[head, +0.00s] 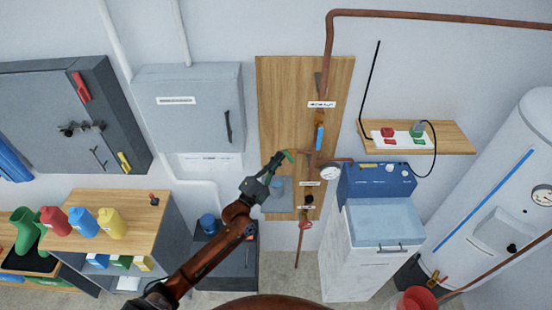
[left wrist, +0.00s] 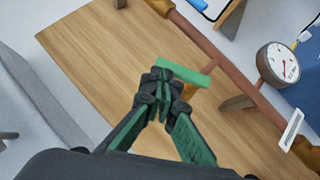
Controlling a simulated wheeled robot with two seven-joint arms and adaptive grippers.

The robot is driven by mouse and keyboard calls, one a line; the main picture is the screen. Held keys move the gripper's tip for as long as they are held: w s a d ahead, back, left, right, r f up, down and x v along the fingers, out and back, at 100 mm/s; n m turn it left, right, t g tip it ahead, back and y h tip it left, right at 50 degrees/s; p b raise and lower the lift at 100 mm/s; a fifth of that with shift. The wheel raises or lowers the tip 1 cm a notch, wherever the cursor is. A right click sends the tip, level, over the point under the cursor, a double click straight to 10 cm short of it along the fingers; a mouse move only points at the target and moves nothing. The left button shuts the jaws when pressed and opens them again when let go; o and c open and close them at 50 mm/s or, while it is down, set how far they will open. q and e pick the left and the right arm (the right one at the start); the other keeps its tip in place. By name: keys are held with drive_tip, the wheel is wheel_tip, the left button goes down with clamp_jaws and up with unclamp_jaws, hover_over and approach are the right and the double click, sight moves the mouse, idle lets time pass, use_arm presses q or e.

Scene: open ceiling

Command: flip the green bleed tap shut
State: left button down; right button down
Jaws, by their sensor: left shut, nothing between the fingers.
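The green bleed tap lever (head: 289,155) sits on a short copper stub off the vertical pipe on the wooden board. In the left wrist view the lever (left wrist: 186,73) is a flat green bar lying across the stub, tilted down to the right. My left gripper (head: 279,157) is shut and empty, at the lever's left end. In the left wrist view its fingertips (left wrist: 160,76) meet just at or under that end; I cannot tell whether they touch it. My right gripper is not in view.
A copper pipe (head: 329,60) runs down the board (head: 283,90), with a blue-handled valve (head: 319,136) and a gauge (head: 330,172) right of the tap. A grey cabinet (head: 190,110) is left; a blue-topped unit (head: 376,181) is right.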

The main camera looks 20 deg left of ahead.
use_arm(q)
drive_tip(key=shift+w+d+r, duration=0.25)
drive_tip(key=shift+d+r, duration=0.4)
drive_tip(key=shift+r, duration=0.25)
drive_tip(key=shift+w+d+r, duration=0.1)
idle(0.3)
drive_tip(key=s+a+b, duration=0.4)
drive_tip(key=s+a, duration=0.3)
drive_tip(key=s, duration=0.3)
drive_tip(key=shift+s+a+f, duration=0.25)
drive_tip(key=shift+s+f, duration=0.05)
drive_tip(key=shift+s, duration=0.1)
